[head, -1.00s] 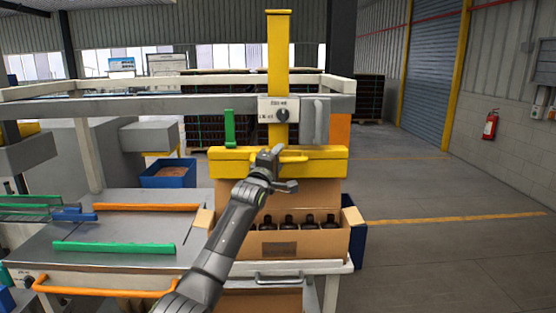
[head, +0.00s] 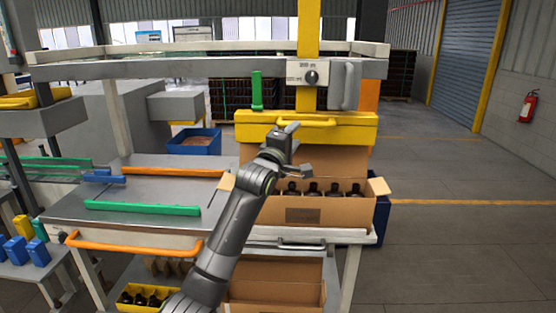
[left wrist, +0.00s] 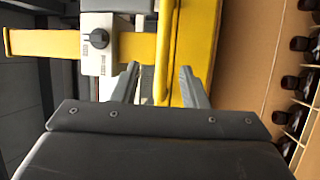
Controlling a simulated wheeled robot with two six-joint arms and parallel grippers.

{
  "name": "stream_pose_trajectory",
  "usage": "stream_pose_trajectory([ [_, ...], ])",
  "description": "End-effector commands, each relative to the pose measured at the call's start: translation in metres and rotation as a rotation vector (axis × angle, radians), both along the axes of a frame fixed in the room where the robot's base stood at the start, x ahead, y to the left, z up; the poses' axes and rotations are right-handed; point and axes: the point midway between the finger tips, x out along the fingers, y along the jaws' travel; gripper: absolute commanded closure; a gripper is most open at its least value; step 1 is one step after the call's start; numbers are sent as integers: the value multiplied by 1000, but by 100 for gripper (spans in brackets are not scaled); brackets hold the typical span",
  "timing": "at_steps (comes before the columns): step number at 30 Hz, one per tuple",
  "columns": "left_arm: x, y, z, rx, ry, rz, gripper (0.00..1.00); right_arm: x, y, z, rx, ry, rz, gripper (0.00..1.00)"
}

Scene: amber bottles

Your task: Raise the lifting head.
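The lifting head (head: 355,130) is a wide yellow beam with a front handle (head: 305,122). It hangs on a yellow upright post (head: 308,25), above an open carton (head: 345,215) of amber bottles. My left gripper (head: 299,150) is open, its fingers spread one above the other in the head view, just in front of and below the handle. In the left wrist view the handle (left wrist: 163,60) lines up between the two fingers (left wrist: 158,84); contact does not show. My right gripper is in neither view.
A grey control box with a black knob (head: 311,77) sits on the crossbar above the head. A green lever (head: 257,92) stands left of it. A steel worktable (head: 150,190) with orange and green rails spreads left. Floor to the right is clear.

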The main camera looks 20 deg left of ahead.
Motion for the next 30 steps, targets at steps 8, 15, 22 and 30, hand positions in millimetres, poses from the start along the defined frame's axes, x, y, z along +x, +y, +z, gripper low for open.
stream_pose_trajectory([
  [8, -41, 5, -9, 0, -3, 1, 60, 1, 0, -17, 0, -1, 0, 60],
  [15, -71, 9, -13, 1, -3, 0, 60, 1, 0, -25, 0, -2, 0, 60],
  [22, -84, 10, -14, 1, -2, 0, 60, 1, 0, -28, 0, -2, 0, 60],
  [30, -86, 10, -14, 1, -2, 0, 60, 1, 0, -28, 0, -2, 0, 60],
])
